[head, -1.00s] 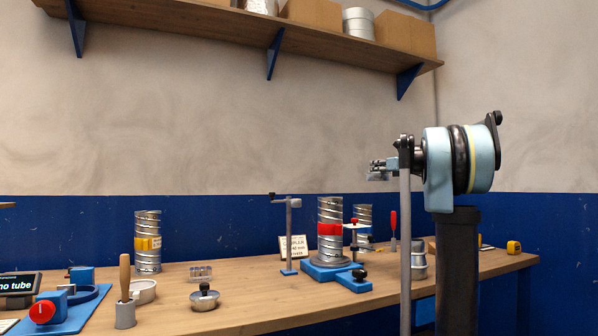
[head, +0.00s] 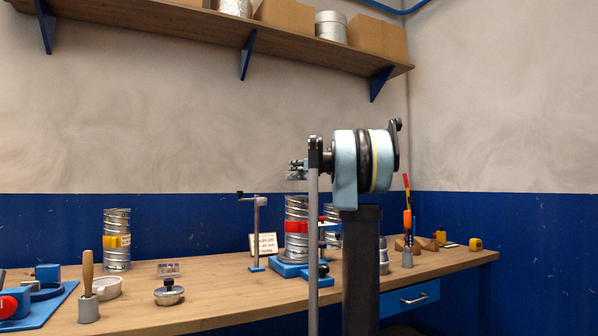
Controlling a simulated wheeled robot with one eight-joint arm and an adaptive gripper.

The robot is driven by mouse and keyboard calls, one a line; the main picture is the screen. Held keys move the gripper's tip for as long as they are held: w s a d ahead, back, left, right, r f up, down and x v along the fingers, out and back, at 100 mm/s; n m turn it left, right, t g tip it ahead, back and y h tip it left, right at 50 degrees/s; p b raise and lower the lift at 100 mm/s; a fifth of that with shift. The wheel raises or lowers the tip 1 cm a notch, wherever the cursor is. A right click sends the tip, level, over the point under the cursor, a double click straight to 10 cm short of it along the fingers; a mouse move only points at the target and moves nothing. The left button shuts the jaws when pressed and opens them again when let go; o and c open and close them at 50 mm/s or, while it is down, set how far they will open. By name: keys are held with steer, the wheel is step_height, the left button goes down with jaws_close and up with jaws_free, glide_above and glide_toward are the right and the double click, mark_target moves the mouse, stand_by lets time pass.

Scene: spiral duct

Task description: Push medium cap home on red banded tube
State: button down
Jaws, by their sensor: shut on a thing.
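The red banded tube (head: 295,208), a ribbed metal spiral duct, stands upright in a blue base (head: 289,270) on the bench. Its right edge is close to my arm in the picture. My gripper (head: 297,165) is small at the left end of my arm, partly hidden by an arm link. It appears shut on a small grey piece (head: 296,176), which may be the medium cap; its shape is unclear. The piece lies above the tube's top in the picture, with a gap between; I cannot tell their depth apart. A metal cap with a black knob (head: 169,293) rests on the bench.
A yellow-banded tube (head: 117,252) stands at the left. A grey post with an arm (head: 257,232) and a sign (head: 265,244) stand beside the red banded tube. Another metal tube behind is partly hidden. The bench front (head: 220,306) is mostly clear.

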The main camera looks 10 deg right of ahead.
mark_target(297, 179)
steer(key=shift+s+d, duration=0.1)
steer(key=shift+f, duration=0.1)
steer(key=shift+s+f, duration=0.2)
steer(key=shift+f, duration=2.55)
steer(key=shift+f, duration=1.95)
steer(key=c, duration=1.2)
jaws_free()
steer(key=shift+c, duration=0.2)
steer(key=shift+d, duration=0.1)
steer(key=v, duration=1.2)
steer(key=shift+f, duration=0.15)
